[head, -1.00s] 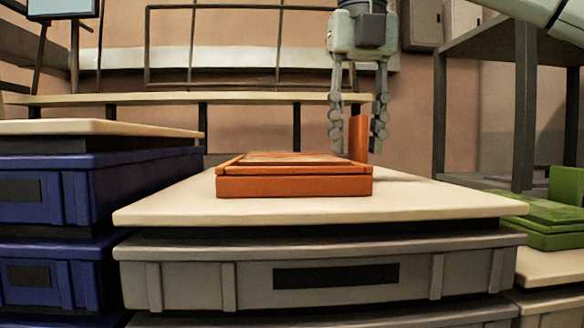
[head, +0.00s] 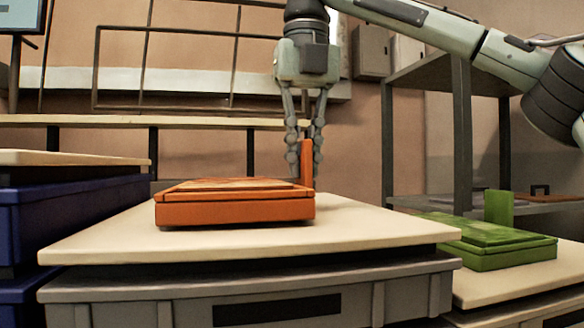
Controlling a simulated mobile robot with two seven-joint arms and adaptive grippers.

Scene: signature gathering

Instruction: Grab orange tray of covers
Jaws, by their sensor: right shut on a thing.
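The orange tray (head: 235,211) is on or just above the pale top (head: 370,225) of a stack of grey crates, near the middle of the head view. A thin shadow shows under its front edge, so I cannot tell whether it is slightly raised. Flat, lighter brown-orange pieces lie in its top. An upright orange tab (head: 307,158) stands at its right end. My right gripper (head: 305,165) reaches down from above and is shut on this tab, with a finger on either side. My left gripper is out of view.
A green tray (head: 500,258) with an upright tab sits on a lower pale top at the right. Blue crates (head: 90,215) stand at the left. A grey shelf unit (head: 462,140) stands behind at the right, and a long bench (head: 100,121) runs along the back wall.

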